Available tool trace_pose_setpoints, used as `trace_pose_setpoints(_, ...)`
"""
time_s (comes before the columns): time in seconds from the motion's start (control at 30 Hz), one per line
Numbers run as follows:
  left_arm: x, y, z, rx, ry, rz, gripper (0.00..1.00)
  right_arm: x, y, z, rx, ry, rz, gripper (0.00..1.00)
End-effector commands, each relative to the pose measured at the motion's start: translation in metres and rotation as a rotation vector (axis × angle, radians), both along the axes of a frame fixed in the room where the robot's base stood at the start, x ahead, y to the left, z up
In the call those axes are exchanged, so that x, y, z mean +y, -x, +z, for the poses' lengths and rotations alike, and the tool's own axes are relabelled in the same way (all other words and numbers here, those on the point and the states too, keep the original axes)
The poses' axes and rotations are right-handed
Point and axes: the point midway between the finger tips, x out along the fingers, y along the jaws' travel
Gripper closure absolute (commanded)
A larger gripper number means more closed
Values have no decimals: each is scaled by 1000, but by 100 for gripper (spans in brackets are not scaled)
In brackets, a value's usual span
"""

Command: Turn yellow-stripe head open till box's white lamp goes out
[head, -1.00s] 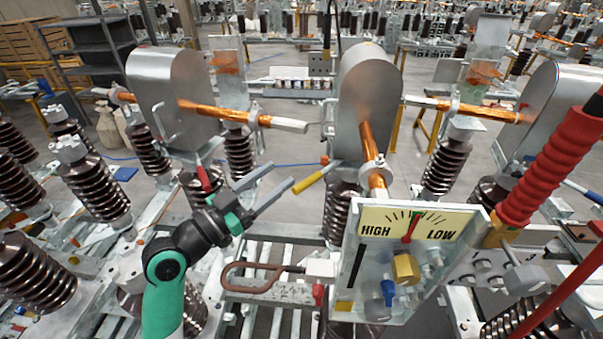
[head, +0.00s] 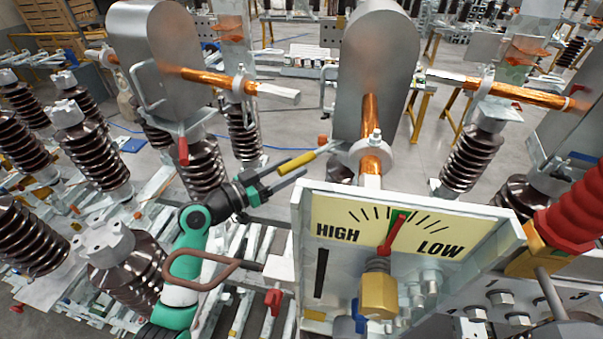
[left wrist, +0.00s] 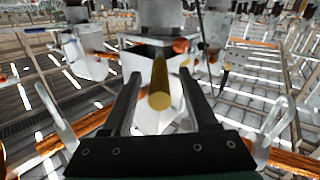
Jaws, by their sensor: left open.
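The yellow-stripe head shows as a yellow-banded handle (head: 297,163) beside the middle grey metal housing. In the left wrist view its yellow end (left wrist: 160,88) lies between my fingers. My left gripper (head: 284,180) is open at the handle, with one finger on each side (left wrist: 160,100); contact cannot be told. The box (head: 325,265) has a HIGH/LOW dial with a red needle near the green mark, just left of its middle. No lit white lamp can be made out on it. My right gripper is not in view.
A brass hex fitting (head: 378,295) and a blue knob (head: 359,318) are on the box front. A brown looped rod (head: 205,270) crosses in front of my left arm. Ribbed brown insulators (head: 200,165) crowd the left. A red ribbed piece (head: 572,215) stands at the right.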

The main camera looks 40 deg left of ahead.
Motion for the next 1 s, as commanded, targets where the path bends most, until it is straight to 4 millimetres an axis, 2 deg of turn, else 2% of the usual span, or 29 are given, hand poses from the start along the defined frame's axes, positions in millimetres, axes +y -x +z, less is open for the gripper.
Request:
trace_pose_setpoints(0.03, -3, -10, 0, -3, -1, -4, 41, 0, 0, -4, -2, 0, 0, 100)
trace_pose_setpoints(0.1, -4, -21, 5, -1, 2, -3, 41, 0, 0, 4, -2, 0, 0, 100)
trace_pose_setpoints(0.2, -6, -32, 5, -2, 1, -2, 41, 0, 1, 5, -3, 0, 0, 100)
trace_pose_setpoints(0.53, -7, -37, 3, -2, 0, 0, 41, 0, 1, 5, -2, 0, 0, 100)
trace_pose_setpoints(0.87, -7, -37, 3, -2, -1, 0, 100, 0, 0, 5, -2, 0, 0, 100)
trace_pose_setpoints(1.0, -7, -37, 3, -2, -1, 0, 100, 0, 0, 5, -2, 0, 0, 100)
